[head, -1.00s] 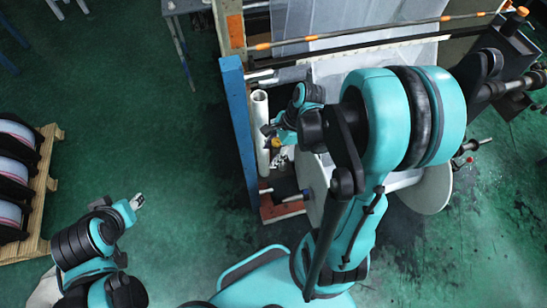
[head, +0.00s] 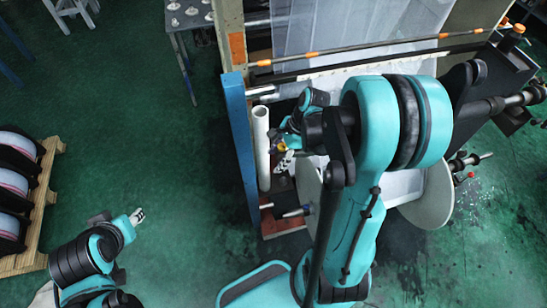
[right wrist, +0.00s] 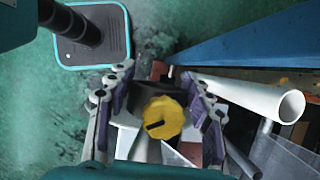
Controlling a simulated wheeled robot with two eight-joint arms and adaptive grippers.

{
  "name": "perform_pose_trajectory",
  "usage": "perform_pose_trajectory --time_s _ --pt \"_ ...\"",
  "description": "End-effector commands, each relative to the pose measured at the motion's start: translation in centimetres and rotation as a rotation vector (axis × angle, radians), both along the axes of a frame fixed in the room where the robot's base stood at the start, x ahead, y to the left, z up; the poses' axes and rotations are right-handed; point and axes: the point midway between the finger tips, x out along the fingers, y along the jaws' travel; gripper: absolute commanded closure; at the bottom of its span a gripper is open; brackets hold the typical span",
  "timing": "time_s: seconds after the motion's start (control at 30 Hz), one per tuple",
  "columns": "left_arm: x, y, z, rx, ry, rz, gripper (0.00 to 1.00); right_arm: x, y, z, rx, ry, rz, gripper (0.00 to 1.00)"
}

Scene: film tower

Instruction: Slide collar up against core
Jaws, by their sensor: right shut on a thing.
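A yellow knob (right wrist: 163,118) on a dark block, which I take to be the collar (right wrist: 158,92), sits between the fingers of my right gripper (right wrist: 160,105). That gripper is shut on the collar. In the head view the right gripper (head: 284,160) is beside the rack's left end, with a bit of yellow showing. A white tube (head: 261,150) stands just left of it; it also shows in the right wrist view (right wrist: 255,95). I cannot tell whether it is the core, or see the collar touch a core. My left gripper (head: 138,216) is at lower left, too small to read.
A blue post (head: 240,140) stands close left of the white tube. Pale discs (head: 437,195) flank a white roll under the rack. A pallet (head: 35,210) with several reels is at far left. A table (head: 190,18) is at the top. Green floor between is open.

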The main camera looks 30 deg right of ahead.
Motion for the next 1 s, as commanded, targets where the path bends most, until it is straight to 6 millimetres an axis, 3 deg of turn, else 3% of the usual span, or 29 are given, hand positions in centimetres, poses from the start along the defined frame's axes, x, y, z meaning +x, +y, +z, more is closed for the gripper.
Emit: perform_pose_trajectory --time_s 1.0 --pt "0.0 0.0 -0.6 0.000 0.000 0.000 0.60 -1.0 -4.2 0.0 0.000 0.000 0.000 0.87"
